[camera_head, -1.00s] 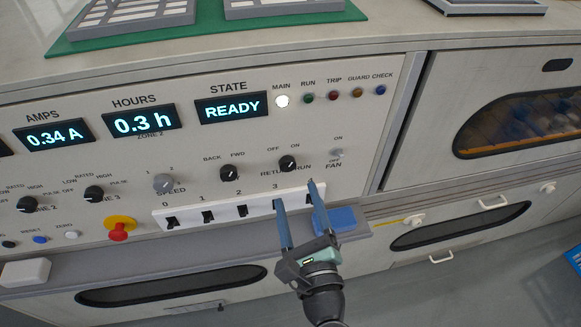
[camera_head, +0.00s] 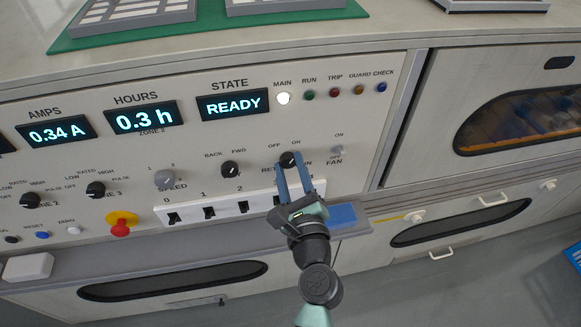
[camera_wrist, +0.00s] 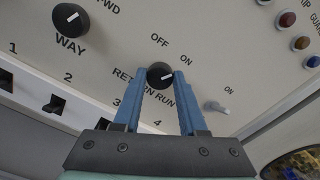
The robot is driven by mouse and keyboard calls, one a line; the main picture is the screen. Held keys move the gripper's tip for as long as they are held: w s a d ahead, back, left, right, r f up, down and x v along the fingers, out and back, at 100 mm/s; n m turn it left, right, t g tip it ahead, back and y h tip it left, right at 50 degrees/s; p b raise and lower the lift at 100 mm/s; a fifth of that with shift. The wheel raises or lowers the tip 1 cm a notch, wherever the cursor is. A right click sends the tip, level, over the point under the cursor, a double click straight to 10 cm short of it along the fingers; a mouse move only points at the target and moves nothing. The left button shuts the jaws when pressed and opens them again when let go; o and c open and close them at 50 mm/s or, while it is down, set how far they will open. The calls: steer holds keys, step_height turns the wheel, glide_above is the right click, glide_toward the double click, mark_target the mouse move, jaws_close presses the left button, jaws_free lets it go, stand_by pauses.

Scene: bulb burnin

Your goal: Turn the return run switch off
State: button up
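The return run switch (camera_head: 289,158) is a black round knob on the sloping panel, with OFF and ON printed above it. In the wrist view its black knob (camera_wrist: 160,75) shows a white mark pointing right, toward the ON side. My gripper (camera_head: 291,168) is at the knob, with its two blue fingers open. In the wrist view the fingertips (camera_wrist: 161,78) stand on the left and right of the knob, close to its edges. I cannot tell whether they touch it. The fingers partly cover the RETURN RUN label.
The WAY knob (camera_wrist: 70,19) is to the left and the grey fan switch (camera_wrist: 216,107) to the right. A white strip with several numbered rocker switches (camera_head: 190,212) lies below. A red stop button (camera_head: 121,224) is farther left. The STATE display (camera_head: 232,105) reads READY.

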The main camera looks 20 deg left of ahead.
jaws_close()
steer(key=n+b, duration=0.1)
steer(key=n, duration=0.2)
steer(key=shift+f+b, duration=0.15)
steer(key=shift+b, duration=0.25)
steer(key=n+b, duration=0.2)
steer(key=n, duration=0.1)
steer(key=shift+n, duration=0.3)
steer(key=n+b, duration=0.3)
steer(key=n, duration=0.2)
steer(key=shift+n, duration=0.3)
steer(key=o, duration=0.6)
jaws_free()
